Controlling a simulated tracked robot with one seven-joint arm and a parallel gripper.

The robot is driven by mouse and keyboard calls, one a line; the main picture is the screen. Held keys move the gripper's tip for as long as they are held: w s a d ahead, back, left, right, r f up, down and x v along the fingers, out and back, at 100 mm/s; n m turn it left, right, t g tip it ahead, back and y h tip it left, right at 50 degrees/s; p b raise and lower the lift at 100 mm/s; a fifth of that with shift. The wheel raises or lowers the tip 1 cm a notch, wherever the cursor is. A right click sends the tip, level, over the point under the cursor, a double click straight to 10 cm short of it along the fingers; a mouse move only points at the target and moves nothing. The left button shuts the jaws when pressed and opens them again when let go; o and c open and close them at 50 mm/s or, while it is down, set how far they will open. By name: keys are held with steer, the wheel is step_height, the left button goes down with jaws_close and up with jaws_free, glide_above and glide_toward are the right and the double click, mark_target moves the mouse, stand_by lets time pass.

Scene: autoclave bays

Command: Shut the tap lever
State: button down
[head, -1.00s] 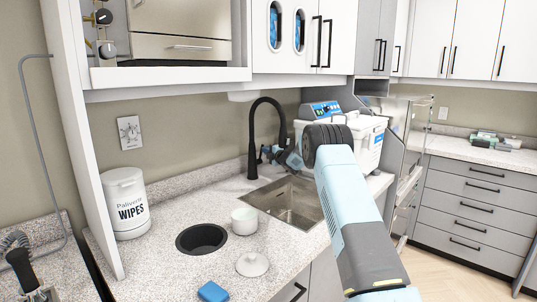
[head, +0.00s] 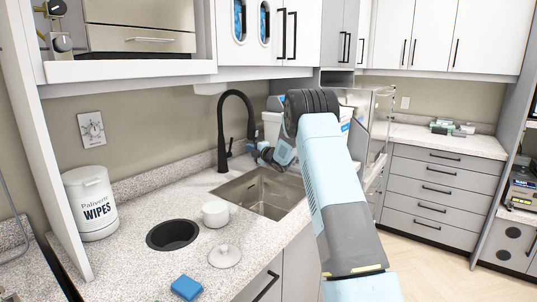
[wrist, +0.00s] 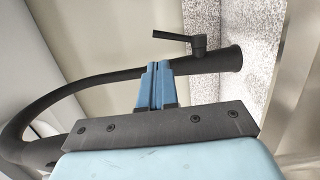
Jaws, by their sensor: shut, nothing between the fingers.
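The black tap (head: 222,130) stands upright behind the sink, its tall spout curving over. In the wrist view the tap's body (wrist: 215,62) lies across the picture, and its thin lever (wrist: 174,36) stands out from the body and points left. My gripper (head: 256,149) is just right of the tap in the head view, with my arm reaching in from the right. In the wrist view the blue fingers of my gripper (wrist: 157,70) are together and empty, just below the lever in the picture. I cannot tell whether they touch the tap.
The sink basin (head: 258,197) lies below my gripper. A white bowl (head: 216,214), a lid (head: 225,256), a blue sponge (head: 187,287) and a round black counter opening (head: 172,235) are in front. A wipes tub (head: 91,203) stands at left. Wall cabinets (head: 300,30) hang above.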

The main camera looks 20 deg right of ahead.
steer(key=v, duration=1.2)
steer(key=s+r+m+g+h, duration=0.3)
steer(key=s+r+m+h, duration=0.6)
steer(key=s+r+m, duration=0.65)
steer(key=s+a+f+m+g, duration=0.1)
steer(key=s+a+m+g, duration=0.1)
steer(key=s, duration=1.2)
steer(key=s+a+f+m+g+y, duration=0.1)
steer(key=s+a+m+g, duration=0.2)
steer(key=s, duration=1.2)
steer(key=s+a+f+m+g, duration=0.1)
steer(key=s+a, duration=0.3)
steer(key=s, duration=1)
steer(key=shift+s+a+f+m+g, duration=0.15)
steer(key=shift+s+f+m+g, duration=0.2)
steer(key=shift+m+g, duration=0.5)
